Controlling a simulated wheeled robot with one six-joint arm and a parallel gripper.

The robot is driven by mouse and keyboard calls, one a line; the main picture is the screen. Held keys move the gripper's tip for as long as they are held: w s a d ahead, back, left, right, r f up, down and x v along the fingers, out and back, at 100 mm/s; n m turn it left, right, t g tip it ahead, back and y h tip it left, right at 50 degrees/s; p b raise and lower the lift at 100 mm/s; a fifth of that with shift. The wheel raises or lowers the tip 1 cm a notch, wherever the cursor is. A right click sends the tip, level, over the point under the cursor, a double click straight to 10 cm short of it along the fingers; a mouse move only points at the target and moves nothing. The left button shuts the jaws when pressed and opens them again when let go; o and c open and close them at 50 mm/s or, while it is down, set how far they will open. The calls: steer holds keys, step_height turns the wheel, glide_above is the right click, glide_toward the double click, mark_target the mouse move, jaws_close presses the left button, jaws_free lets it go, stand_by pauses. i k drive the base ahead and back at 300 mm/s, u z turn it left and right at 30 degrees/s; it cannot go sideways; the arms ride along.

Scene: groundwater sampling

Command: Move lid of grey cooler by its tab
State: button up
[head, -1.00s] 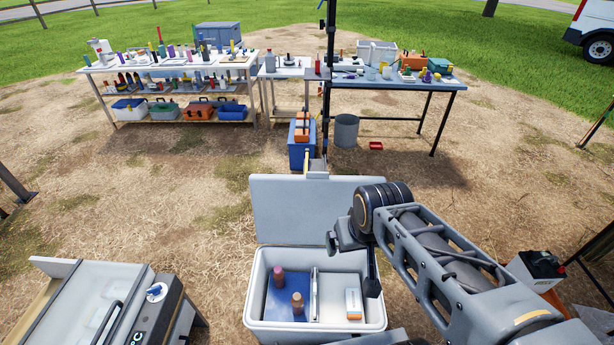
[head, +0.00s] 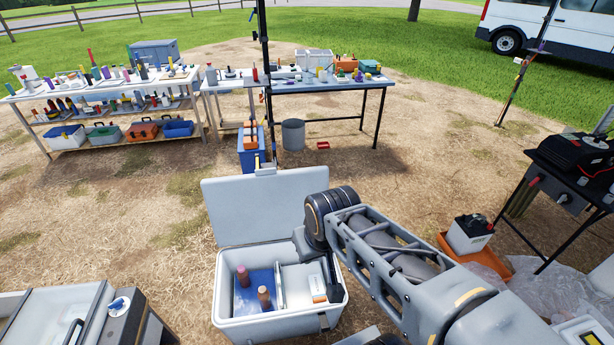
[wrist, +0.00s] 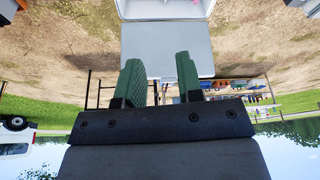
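The grey cooler (head: 232,327) stands in front of me, open. Its lid (head: 250,208) stands raised at the back edge, with a small tab (head: 264,170) at the middle of the top edge. In the wrist view, the lid (wrist: 165,42) lies beyond the fingers, with the cooler's white rim at the top. My gripper (wrist: 160,73) has two green-padded fingers, apart with nothing seen held between them. The fingers overlap the lid's lower edge in that view; I cannot tell whether they touch it. The tab is not clear there. In the head view my arm hides part of the cooler's right side.
Inside the cooler are two brown-capped bottles (head: 264,297) and a white box (head: 317,288). A grey case (head: 50,310) stands at lower left. A battery (head: 468,235) in an orange tray and a dark table (head: 575,190) stand right. Bare ground lies behind the lid.

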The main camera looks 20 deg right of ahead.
mark_target(266, 205)
steer(key=k, duration=0.6)
steer(key=z, duration=1.5)
steer(key=i, duration=2.45)
steer(key=u, duration=0.55)
steer(key=i, duration=2)
steer(key=u, duration=3.95)
steer(key=i, duration=0.5)
